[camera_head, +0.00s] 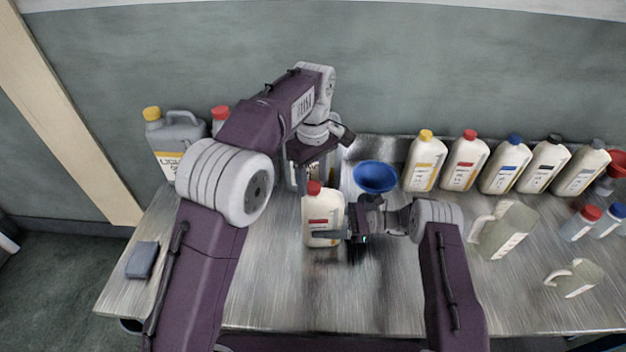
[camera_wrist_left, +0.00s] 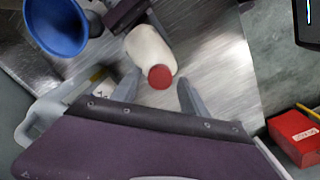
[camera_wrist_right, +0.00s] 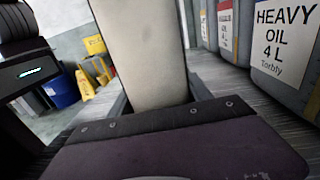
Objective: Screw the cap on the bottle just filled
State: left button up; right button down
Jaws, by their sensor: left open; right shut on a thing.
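A cream bottle (camera_head: 323,220) with a red label stands on the steel table in the middle of the head view. A red cap (camera_head: 314,187) sits on its neck; how tightly it is screwed cannot be told. My right gripper (camera_head: 331,236) is shut on the bottle's body from the right, and the pale body (camera_wrist_right: 145,50) fills the space between its fingers. My left gripper (camera_wrist_left: 159,80) is open above the bottle. In the left wrist view the red cap (camera_wrist_left: 160,76) shows between its fingers, with the bottle (camera_wrist_left: 150,48) beyond it.
A blue funnel (camera_head: 376,176) is just behind my right gripper. Several capped bottles (camera_head: 465,163) stand along the wall at right. A grey jug (camera_head: 178,140) is at back left, and a pale green jug (camera_head: 507,232) is at right. A dark block (camera_head: 142,260) lies at left. The front-left table is clear.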

pick_arm(q)
jog(key=shift+f, duration=0.5)
jog(key=shift+c, duration=0.3)
grip_shut()
